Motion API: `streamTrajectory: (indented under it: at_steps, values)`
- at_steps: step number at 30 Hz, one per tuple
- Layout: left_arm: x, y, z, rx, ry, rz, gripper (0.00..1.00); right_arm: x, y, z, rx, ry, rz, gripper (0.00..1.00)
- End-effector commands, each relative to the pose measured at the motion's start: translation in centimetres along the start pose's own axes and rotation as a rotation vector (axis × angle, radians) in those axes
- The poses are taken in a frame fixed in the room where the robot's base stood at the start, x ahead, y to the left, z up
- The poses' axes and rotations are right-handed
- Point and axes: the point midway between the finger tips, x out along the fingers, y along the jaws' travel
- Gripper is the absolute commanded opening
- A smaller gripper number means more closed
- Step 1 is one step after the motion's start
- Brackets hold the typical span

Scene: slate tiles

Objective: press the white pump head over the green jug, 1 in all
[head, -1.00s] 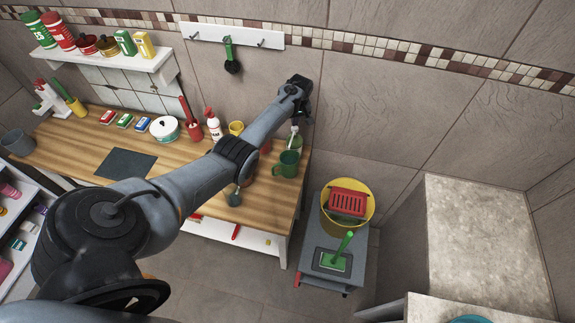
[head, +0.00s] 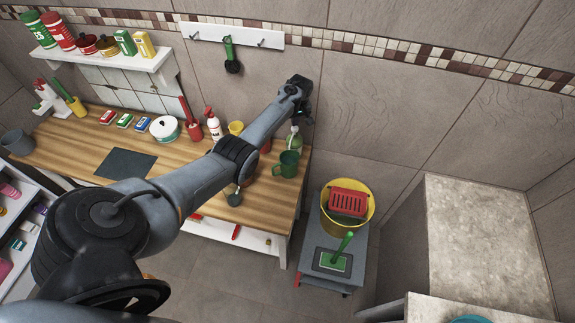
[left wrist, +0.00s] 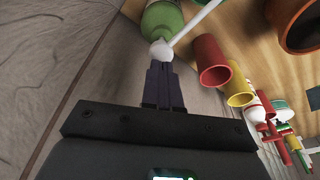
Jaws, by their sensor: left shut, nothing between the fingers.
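The green pump bottle (head: 295,142) stands at the right end of the wooden counter, by the wall. Its white pump head (left wrist: 161,50) shows in the left wrist view, with a white spout reaching to the upper right. The green jug (head: 287,165) stands just in front of the bottle in the head view. My left gripper (head: 302,118) is above the bottle, pointing down. In the left wrist view its fingers (left wrist: 163,68) are shut and empty, with their tips at the pump head; whether they touch it is hard to tell. My right gripper is out of view.
A red cup (left wrist: 211,60) and a yellow cup (left wrist: 238,92) stand near the bottle. A red and white spray bottle (head: 213,125) is farther left. A yellow bucket with a red insert (head: 325,207) stands on a low grey stool beyond the counter's right end.

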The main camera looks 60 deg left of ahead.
Motion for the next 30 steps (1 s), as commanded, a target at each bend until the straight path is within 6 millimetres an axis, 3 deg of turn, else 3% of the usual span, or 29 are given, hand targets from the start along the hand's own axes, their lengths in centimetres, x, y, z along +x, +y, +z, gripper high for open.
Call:
streamTrajectory:
  at_steps: [24, 30]
  values:
    - [2.8, 0.0, 0.6, 0.0, 0.0, 0.0, 0.0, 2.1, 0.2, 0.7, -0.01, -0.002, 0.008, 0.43]
    - [2.8, 0.0, 0.6, 0.001, -0.001, -0.001, 0.0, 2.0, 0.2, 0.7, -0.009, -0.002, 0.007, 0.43]
